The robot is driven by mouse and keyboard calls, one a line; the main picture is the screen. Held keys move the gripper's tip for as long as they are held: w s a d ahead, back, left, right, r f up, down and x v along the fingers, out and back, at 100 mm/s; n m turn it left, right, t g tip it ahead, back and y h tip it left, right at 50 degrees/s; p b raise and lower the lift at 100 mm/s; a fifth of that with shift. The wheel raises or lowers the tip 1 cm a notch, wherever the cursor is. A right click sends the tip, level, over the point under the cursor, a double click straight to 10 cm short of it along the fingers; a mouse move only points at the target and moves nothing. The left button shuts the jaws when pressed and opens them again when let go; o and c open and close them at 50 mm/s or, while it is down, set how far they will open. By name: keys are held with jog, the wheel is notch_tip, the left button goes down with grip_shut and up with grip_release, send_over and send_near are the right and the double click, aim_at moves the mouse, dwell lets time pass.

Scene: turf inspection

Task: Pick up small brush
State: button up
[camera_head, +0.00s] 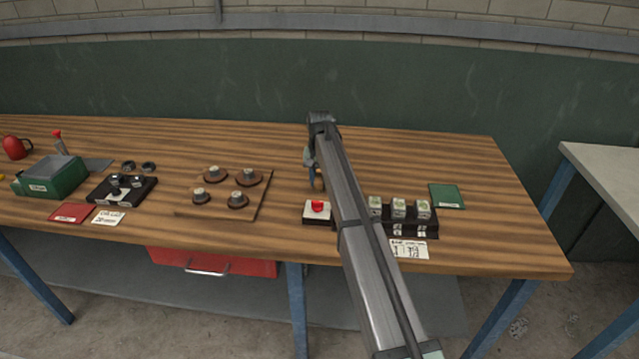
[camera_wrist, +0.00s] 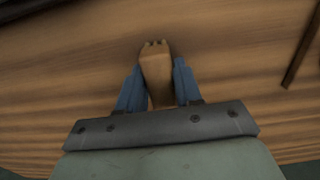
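My gripper (camera_head: 314,178) points down over the wooden bench, right of its middle. In the wrist view, its two blue fingers (camera_wrist: 158,85) stand on either side of a small tan wooden piece (camera_wrist: 156,66) with a few dark notches at its far end; it looks like the small brush. The fingers lie close along both sides of it, but I cannot tell whether they touch it. The brush does not show clearly in the head view, where my gripper and arm cover that spot.
A red-button box (camera_head: 317,211) stands just in front of my gripper. A black rack with several pale blocks (camera_head: 398,208) is to the right, near a green card (camera_head: 446,196). A board with several round knobs (camera_head: 225,190) is left. The bench (camera_head: 470,160) is clear behind.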

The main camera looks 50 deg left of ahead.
aim_at(320, 177)
jog(key=c, duration=0.5)
jog(key=shift+r, duration=0.1)
notch_tip(320, 177, up, 10)
jog(key=shift+f, duration=0.1)
dwell(0.4)
